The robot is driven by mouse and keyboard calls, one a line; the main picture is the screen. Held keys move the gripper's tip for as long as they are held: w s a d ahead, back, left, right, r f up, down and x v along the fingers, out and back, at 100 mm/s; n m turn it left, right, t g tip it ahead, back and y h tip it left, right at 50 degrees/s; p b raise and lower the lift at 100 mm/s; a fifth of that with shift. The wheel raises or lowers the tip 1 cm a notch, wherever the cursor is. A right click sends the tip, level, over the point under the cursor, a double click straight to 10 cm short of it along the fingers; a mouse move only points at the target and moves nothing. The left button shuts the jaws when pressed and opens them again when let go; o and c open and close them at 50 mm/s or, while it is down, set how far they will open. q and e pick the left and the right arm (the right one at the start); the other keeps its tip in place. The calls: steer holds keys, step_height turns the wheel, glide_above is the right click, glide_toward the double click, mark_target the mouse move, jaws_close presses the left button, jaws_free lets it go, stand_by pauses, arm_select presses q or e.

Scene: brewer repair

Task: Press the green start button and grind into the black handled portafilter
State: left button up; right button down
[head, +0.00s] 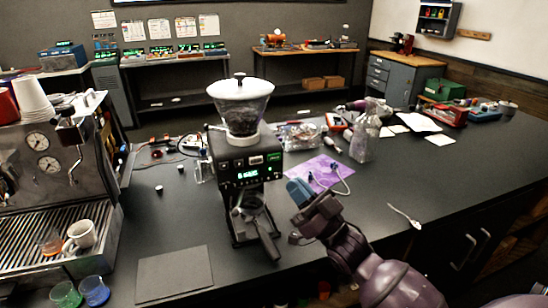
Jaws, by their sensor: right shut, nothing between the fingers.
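The grinder (230,155) stands on the dark counter with a white-lidded clear hopper of dark beans on top. Its front shows a lit green display (248,174) and a small green button (270,169) to the right of the display. The black handled portafilter (268,241) sits under the grinder's outlet, its handle pointing toward me. I cannot see into its basket. My right gripper (298,190) has blue fingers, is shut and empty, and is just right of the grinder's front, apart from the button. My left gripper is out of view.
An espresso machine (45,165) with cups stands at left.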

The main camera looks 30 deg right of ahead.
mark_target(274, 157)
steer(key=shift+w, duration=0.1)
arm_select(q)
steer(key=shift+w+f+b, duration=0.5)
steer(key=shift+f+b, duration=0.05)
steer(key=shift+b, duration=0.75)
arm_select(e)
steer(key=w+d, duration=0.2)
steer(key=w, duration=0.6)
steer(key=shift+w, duration=0.2)
stand_by(0.8)
steer(key=shift+w+d, duration=0.1)
steer(key=shift+w, duration=0.3)
steer(key=shift+w+d, duration=0.1)
steer(key=shift+w, duration=0.25)
stand_by(0.6)
steer(key=shift+s, duration=0.1)
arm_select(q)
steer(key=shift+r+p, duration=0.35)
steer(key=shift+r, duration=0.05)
arm_select(e)
steer(key=shift+s+a, duration=0.2)
steer(key=shift+s, duration=0.5)
